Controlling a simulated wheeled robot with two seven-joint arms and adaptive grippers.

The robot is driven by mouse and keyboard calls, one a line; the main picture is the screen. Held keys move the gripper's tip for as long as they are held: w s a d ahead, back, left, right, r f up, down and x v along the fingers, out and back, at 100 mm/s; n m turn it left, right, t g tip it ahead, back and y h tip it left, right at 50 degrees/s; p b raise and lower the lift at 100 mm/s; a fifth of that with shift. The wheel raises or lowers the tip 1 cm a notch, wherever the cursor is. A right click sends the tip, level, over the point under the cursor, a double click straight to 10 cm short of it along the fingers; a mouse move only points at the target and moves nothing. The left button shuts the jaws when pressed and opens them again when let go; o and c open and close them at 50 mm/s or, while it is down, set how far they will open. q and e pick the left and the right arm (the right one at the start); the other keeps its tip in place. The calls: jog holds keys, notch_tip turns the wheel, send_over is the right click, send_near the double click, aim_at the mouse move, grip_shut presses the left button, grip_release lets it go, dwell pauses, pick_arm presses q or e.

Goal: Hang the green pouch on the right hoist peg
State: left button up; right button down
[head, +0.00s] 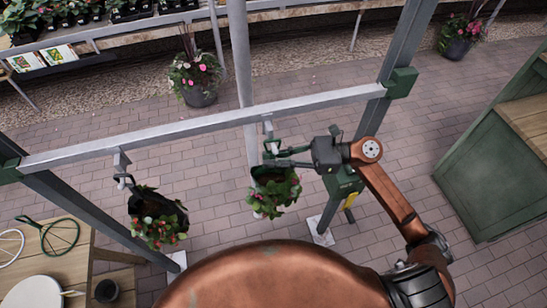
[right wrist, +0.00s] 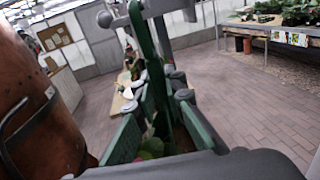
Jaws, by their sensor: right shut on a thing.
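The green pouch (head: 258,180), with a leafy plant and red fruit in it, hangs upright just below the right hoist peg (head: 267,128). My right gripper (head: 276,157) reaches in from the right and is shut on the pouch near its top. The pouch's upper loop is close to the peg; I cannot tell whether it is around it. In the right wrist view, a green strap (right wrist: 145,55) rises between the fingers, and leaves show low between them. My left gripper is not in view.
A second planted pouch (head: 150,206) hangs under the left peg (head: 121,162) of the grey crossbar (head: 200,128). A wooden table (head: 60,265) with hoops and a pot stands lower left. A green cabinet (head: 490,165) stands at right. Paving behind the bar is mostly clear.

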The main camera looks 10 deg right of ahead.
jog(key=c, duration=1.9)
grip_release()
jog(key=shift+c, duration=0.2)
jog(key=shift+o, duration=0.2)
jog(key=shift+f, duration=0.1)
jog(key=s+d, duration=0.1)
jog(key=d, duration=1.1)
jog(key=shift+s, duration=0.35)
